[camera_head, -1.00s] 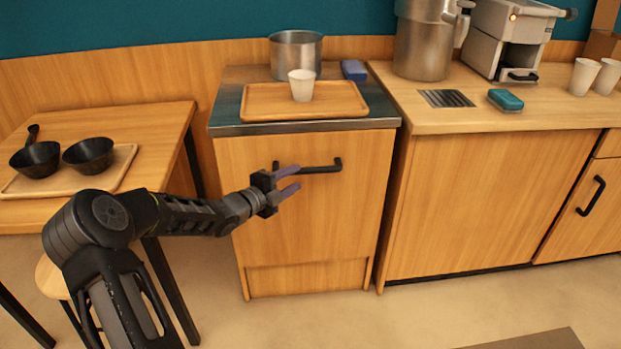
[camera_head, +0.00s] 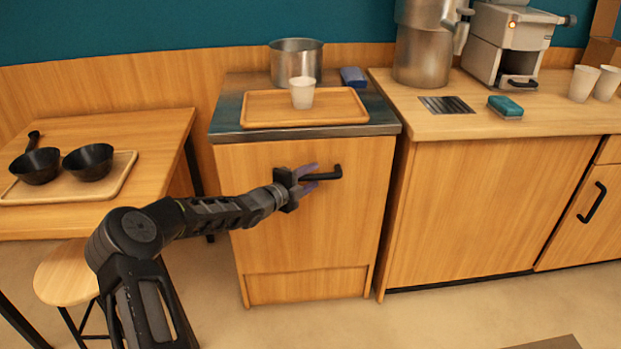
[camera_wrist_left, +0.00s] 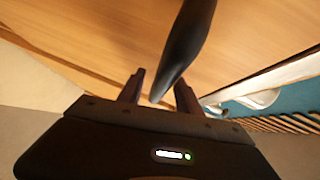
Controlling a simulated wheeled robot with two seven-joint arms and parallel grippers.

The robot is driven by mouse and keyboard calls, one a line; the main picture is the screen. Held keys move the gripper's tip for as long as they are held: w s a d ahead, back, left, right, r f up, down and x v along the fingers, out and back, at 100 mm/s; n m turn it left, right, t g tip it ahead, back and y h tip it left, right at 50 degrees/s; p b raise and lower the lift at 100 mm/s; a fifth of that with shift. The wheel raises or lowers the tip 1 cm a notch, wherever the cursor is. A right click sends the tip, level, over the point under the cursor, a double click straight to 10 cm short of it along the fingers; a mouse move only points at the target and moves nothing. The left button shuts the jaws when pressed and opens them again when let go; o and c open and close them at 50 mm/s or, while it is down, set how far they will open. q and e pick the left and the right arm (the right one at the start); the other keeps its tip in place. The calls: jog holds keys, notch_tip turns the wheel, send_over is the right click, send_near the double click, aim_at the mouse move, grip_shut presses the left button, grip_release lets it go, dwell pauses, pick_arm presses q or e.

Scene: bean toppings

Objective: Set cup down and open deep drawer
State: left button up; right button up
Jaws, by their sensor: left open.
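A white cup (camera_head: 302,92) stands upright on a wooden tray (camera_head: 262,121) on top of the cabinet. The deep drawer (camera_head: 300,235) below is closed and has a black bar handle (camera_head: 330,174) near its top. My left gripper (camera_head: 314,173) is open at the left part of the handle. In the left wrist view the handle (camera_wrist_left: 187,45) reaches down to between the two fingers of my left gripper (camera_wrist_left: 160,92). I cannot tell whether a finger touches it. My right gripper is out of view.
A metal pot (camera_head: 296,62) and a blue block (camera_head: 353,77) stand behind the tray. A side table (camera_head: 95,215) with two black bowls is on the left, above a round stool (camera_head: 68,275). A counter (camera_head: 480,125) adjoins on the right. The floor before the drawer is clear.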

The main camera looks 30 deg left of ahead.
pick_arm(q)
grip_shut()
dwell(0.4)
dwell(1.0)
